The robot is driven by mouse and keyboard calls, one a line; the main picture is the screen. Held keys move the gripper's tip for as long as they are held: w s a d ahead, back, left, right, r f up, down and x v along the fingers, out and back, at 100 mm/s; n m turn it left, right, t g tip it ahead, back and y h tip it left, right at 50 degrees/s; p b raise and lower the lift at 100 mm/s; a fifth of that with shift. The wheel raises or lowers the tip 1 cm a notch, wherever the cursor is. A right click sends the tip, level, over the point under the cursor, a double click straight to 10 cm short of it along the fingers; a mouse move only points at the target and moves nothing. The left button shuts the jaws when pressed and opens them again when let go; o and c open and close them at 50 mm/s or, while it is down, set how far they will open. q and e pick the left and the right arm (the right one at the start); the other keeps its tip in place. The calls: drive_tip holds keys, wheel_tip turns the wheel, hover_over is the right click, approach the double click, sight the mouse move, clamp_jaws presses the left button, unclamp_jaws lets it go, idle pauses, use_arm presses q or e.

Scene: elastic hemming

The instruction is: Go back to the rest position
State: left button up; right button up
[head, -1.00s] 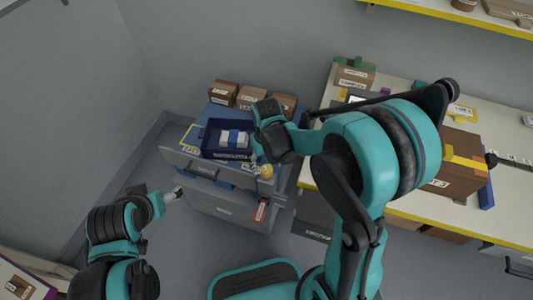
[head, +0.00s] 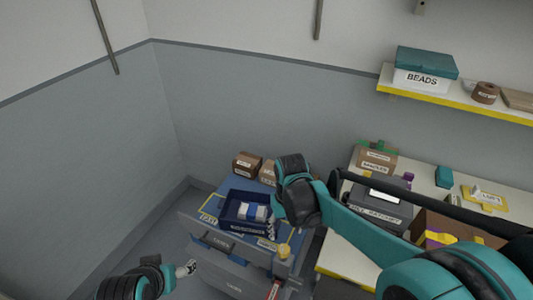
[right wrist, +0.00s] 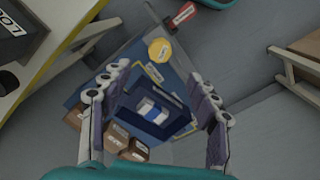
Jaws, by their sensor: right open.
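My right gripper (right wrist: 160,75) is open and empty in the right wrist view, its two fingers spread well apart. Below it is a dark blue tray (right wrist: 172,120) holding a white item with a blue band (right wrist: 152,110). In the head view my right gripper (head: 271,230) hangs just right of the tray (head: 232,222), its fingers small and partly hidden by the wrist. The banded item (head: 255,212) lies inside the tray. My left gripper (head: 188,268) is low in the head view, in front of the cabinet's open drawer (head: 215,240); its jaw state is unclear.
The blue-topped cabinet (head: 210,205) carries small brown boxes (head: 246,165) and a yellow roll (head: 284,251). A cluttered white workbench (head: 345,262) stands to the right. Above it is a yellow-edged shelf (head: 455,102) with a beads box (head: 425,75). Grey floor is free at the left.

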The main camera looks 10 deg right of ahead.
drive_tip(key=s+d+r+t, duration=0.2)
drive_tip(key=s+t, duration=0.1)
drive_tip(key=s, duration=0.2)
drive_tip(key=s+d+r+m+t, duration=0.1)
drive_tip(key=s+d+r+t, duration=0.1)
drive_tip(key=s+r+t, duration=0.1)
drive_tip(key=shift+s+d+r+t, duration=0.35)
drive_tip(key=shift+s+t, duration=0.25)
drive_tip(key=shift+s, duration=0.5)
idle(0.9)
